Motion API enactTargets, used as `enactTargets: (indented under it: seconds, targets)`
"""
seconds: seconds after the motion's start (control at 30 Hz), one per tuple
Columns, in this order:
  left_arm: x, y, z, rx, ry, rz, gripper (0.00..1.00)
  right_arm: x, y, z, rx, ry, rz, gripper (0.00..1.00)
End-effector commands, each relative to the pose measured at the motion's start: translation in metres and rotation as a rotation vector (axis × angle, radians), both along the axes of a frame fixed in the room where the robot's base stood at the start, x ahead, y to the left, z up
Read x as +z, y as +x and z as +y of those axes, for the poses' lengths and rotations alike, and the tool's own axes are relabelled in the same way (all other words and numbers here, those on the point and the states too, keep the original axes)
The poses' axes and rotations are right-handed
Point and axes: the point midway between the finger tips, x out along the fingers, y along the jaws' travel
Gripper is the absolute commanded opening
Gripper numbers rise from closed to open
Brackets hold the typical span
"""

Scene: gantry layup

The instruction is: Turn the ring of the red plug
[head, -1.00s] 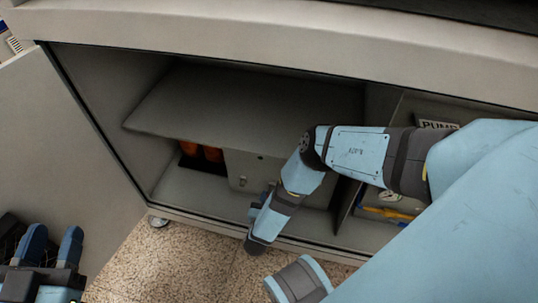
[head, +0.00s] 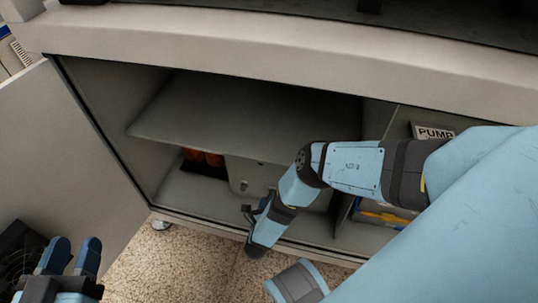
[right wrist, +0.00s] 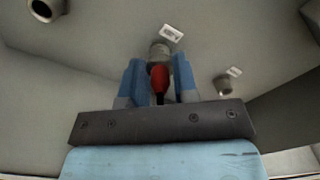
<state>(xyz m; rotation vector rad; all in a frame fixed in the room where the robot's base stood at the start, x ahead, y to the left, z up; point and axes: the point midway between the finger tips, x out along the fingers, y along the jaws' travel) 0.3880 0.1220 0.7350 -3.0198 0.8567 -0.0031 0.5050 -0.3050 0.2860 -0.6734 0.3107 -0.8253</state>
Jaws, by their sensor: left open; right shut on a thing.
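In the right wrist view, the red plug (right wrist: 160,78) sits between the two blue fingers of my right gripper (right wrist: 159,80), which is shut on it. A grey round collar (right wrist: 159,52) shows just beyond the plug, against a grey cabinet surface. I cannot tell whether the fingertips touch the ring. In the head view my right arm reaches into the open cabinet; the plug and right fingertips are hidden there. My left gripper (head: 73,257) is open and empty at the lower left, in front of the cabinet door.
Two other grey fittings, one at the upper left (right wrist: 45,9) and one at the right (right wrist: 222,85), stand near small labels or bare wall. The open door (head: 60,150) is at the left. A shelf (head: 240,120), orange items (head: 205,158) and a PUMP label (head: 434,132) are inside the cabinet.

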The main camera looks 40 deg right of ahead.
Motion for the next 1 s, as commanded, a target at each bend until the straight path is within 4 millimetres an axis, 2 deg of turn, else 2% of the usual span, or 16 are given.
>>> enactTargets:
  seconds: [0.5, 1.0]
  targets:
    - [0.0001, -0.0045, -0.0036, -0.001, -0.041, 0.061, 0.43, 0.0006, 0.0015, 0.0001, 0.001, -0.301, 0.347, 0.04]
    - [-0.0064, -0.0086, -0.0039, -0.002, -0.044, 0.092, 0.43, -0.0003, 0.0016, 0.0006, 0.0, -0.438, 0.51, 0.04]
